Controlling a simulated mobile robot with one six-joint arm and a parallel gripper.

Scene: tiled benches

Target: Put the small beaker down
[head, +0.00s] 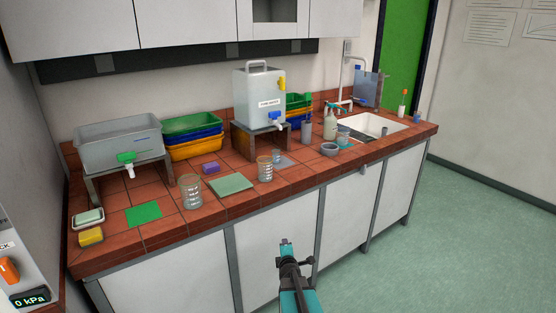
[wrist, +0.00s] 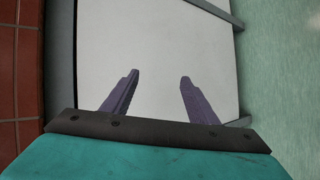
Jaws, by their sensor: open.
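My gripper (head: 287,246) is in front of the bench's white cupboard doors, below the worktop edge. In the wrist view its two fingers (wrist: 158,76) are apart with nothing between them. Several clear glass vessels stand upright on the red tiled worktop (head: 165,228). A larger one (head: 190,192) stands left of the green-grey mat, and another (head: 265,170) stands right of it. A smaller clear one (head: 277,156) shows just behind the right one, partly hidden. Another small beaker (head: 343,135) stands near the sink. I cannot tell which is the task's small beaker.
A green-grey mat (head: 231,184) and a bright green square (head: 144,214) lie on the worktop. A yellow sponge (head: 91,237) is at the left front. The floor at right is clear.

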